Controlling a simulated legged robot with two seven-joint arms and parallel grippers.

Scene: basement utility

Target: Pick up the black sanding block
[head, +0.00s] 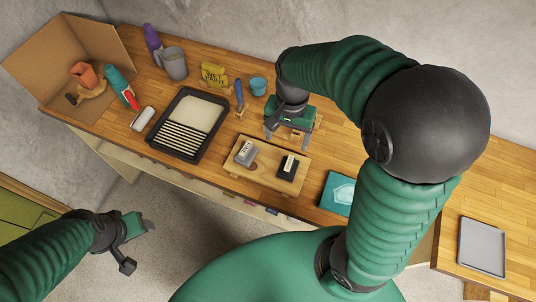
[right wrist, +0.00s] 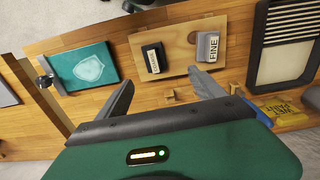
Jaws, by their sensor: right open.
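The black sanding block (head: 289,167) with a pale label lies on the right part of a wooden board (head: 234,164). In the right wrist view the black block (right wrist: 153,60) lies beyond the fingertips, on the same board (right wrist: 178,42). A grey block marked FINE (head: 246,151) lies beside it; it also shows in the right wrist view (right wrist: 207,46). My right gripper (head: 288,137) is open and empty, above the bench just behind the board, apart from both blocks. My left gripper (head: 138,247) is open and empty, off the bench's front edge at lower left.
A black paint tray (head: 154,136) lies left of the board, and a teal shield-marked item (head: 338,193) lies to its right. A yellow sign (head: 214,75), blue cup (head: 258,86) and blue-handled tool (head: 239,94) stand behind. A cardboard box (head: 38,60) is far left, a grey tray (head: 482,247) far right.

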